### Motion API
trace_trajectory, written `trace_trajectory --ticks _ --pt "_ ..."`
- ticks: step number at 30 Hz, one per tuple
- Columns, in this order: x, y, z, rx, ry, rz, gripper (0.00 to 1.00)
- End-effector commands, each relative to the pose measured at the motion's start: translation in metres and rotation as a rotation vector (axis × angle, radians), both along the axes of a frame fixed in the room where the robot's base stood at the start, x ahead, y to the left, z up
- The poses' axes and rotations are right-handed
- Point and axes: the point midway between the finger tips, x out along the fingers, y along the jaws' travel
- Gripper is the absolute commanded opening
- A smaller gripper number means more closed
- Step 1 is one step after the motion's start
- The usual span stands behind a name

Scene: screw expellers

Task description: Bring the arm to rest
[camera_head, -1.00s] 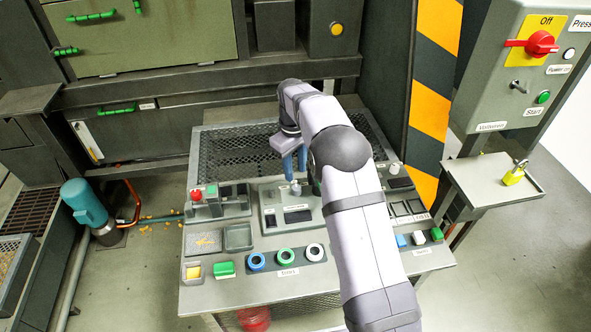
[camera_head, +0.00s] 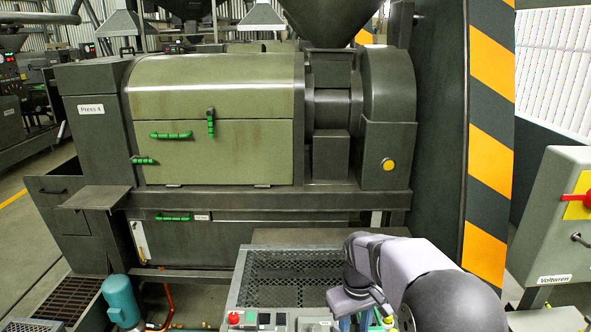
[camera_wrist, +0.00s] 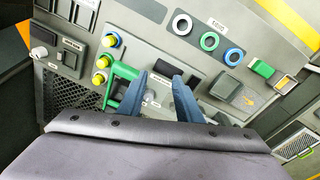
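My gripper (camera_head: 355,320) is at the bottom edge of the head view, over the bench, with its fingers partly cut off. In the wrist view my gripper (camera_wrist: 160,76) shows two blue fingers standing apart, with a clear gap and nothing held between them. Below them is the grey control panel, with a small pale part showing between the fingers. My arm (camera_head: 435,285) reaches in from the lower right of the head view.
A green handle (camera_wrist: 121,72) and yellow-capped knobs lie close left of the fingers. Ring-shaped parts (camera_wrist: 209,41) sit farther right. The press (camera_head: 215,150) stands behind the bench mesh (camera_head: 290,275). A striped post (camera_head: 490,130) rises at right. A teal motor (camera_head: 121,298) stands left.

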Motion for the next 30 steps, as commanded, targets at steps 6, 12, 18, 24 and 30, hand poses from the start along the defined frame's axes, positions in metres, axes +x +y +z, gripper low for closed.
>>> trace_trajectory --ticks 6,12,18,24,30 --pt "-0.087 -0.007 0.002 0.031 0.02 -0.135 0.32" --pt "-0.16 -0.01 -0.007 0.052 0.039 -0.245 0.32" --pt "-0.204 -0.01 -0.017 0.062 0.053 -0.311 0.32" --pt "-0.216 -0.01 -0.02 0.065 0.056 -0.33 0.32" --pt "-0.216 -0.01 -0.02 0.065 0.057 -0.33 0.32"
